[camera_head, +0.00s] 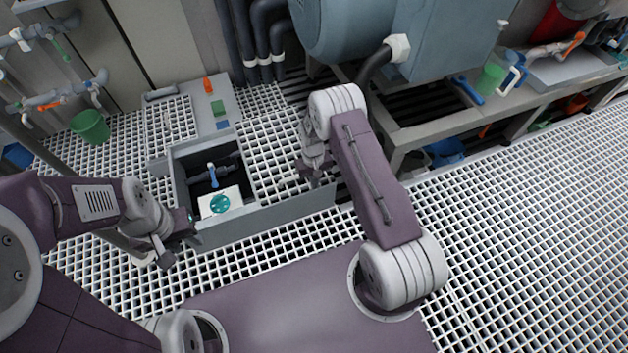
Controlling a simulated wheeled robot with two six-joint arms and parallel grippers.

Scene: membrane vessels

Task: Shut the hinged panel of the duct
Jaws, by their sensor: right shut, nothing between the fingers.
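The duct (177,181) is an open rectangular box let into the grated floor, left of centre. Inside it are a blue-handled valve and a white block with a teal round mark (220,203). A long grey panel (268,220) runs along its near side; I cannot tell whether this is the hinged panel. My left gripper (163,251) is just left of the duct's near left corner; its fingers are too small to judge. My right gripper (312,172) is shut and empty, above the floor right of the duct, near the grey panel's right end.
A grey plate (213,98) with orange and green items lies behind the duct. A green bucket (90,126) stands at the left. A large blue-grey tank (345,35) and a bench (450,112) stand behind my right arm. Open grating (520,220) lies to the right.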

